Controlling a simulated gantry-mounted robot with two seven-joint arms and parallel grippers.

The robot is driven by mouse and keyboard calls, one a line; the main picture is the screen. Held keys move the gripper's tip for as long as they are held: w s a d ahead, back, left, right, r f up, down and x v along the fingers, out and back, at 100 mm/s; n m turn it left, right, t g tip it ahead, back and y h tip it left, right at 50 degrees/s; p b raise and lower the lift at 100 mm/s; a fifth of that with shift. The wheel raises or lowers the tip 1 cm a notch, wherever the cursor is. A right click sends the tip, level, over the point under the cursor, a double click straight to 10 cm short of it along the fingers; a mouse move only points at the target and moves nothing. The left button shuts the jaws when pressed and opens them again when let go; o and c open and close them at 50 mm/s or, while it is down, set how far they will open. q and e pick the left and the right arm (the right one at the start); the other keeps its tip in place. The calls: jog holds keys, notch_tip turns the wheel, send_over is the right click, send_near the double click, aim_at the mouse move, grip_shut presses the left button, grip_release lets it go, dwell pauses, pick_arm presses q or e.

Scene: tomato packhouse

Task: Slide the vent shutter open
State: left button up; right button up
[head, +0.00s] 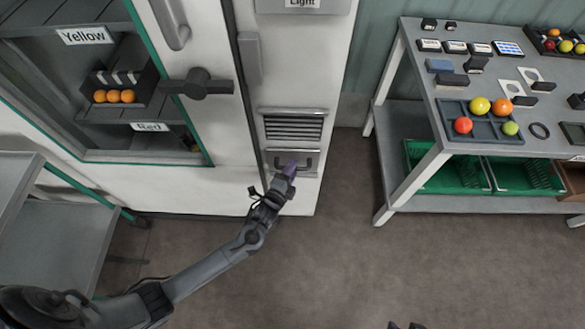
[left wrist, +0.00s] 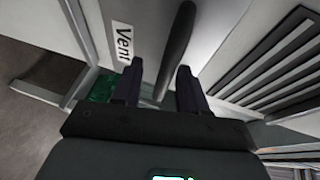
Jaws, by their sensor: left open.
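The vent shutter (head: 284,160) is a pale panel with a dark bar handle, below the dark slatted grille (head: 293,128) on the white cabinet. My left gripper (head: 289,170) is at the shutter's handle and partly covers it. In the left wrist view the open fingers of my left gripper (left wrist: 158,72) point at the dark handle (left wrist: 176,38), which runs up between and beyond the fingertips. A "Vent" label (left wrist: 122,44) is left of it, and the slats (left wrist: 275,65) are at right. Contact cannot be told. Only small dark tips, perhaps of my right gripper (head: 405,325), show at the bottom edge.
The cabinet door with a dark latch handle (head: 198,84) is left of the vent. A grey workbench (head: 428,75) with fruit and small items stands at right, green crates (head: 428,171) below. A grey cart (head: 50,235) is at left. The floor between is clear.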

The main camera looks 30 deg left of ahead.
pick_arm(q)
jog(key=s+r+p, duration=0.1)
jog(key=s+p, duration=0.2)
jog(key=s, duration=0.6)
jog(key=shift+s+d+r, duration=0.3)
jog(key=shift+d, duration=0.05)
